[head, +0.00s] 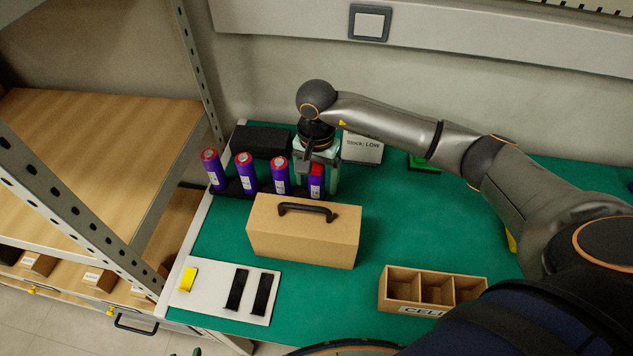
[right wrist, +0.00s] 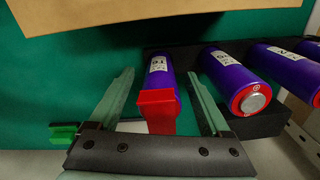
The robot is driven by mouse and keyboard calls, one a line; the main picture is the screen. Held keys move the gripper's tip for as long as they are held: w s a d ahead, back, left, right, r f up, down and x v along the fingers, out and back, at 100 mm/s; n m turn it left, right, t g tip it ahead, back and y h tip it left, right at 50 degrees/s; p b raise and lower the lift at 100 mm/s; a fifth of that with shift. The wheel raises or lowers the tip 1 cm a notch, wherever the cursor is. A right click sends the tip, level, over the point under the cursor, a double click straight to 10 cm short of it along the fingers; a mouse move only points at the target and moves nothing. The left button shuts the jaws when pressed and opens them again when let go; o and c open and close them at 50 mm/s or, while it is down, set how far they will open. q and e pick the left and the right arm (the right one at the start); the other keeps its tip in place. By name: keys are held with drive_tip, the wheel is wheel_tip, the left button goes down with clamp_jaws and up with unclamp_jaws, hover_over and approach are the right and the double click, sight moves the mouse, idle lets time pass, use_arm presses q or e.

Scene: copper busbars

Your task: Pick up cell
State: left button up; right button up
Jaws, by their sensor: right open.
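Several purple cells with red tops stand in a row in a black holder (right wrist: 265,122) at the back left of the green table. The rightmost cell (head: 316,188) has a red block-like cap and also shows in the right wrist view (right wrist: 161,80). My right gripper (head: 318,178) is open, pointing down at this cell. In the right wrist view its two pale green fingers (right wrist: 163,82) stand on either side of the cell, with gaps visible. The other cells (head: 245,173) stand to its left. My left gripper is not in view.
A cardboard box with a black handle (head: 300,238) stands just in front of the cells. A three-compartment tray (head: 400,303), labelled "CELL", is at the front right. A white plate (head: 212,289) with yellow and black strips lies front left. A "Stock: LOW" sign (head: 363,147) stands behind.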

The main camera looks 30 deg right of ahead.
drive_tip(key=shift+f, duration=0.6)
clamp_jaws()
drive_tip(key=shift+r, duration=0.1)
idle(0.3)
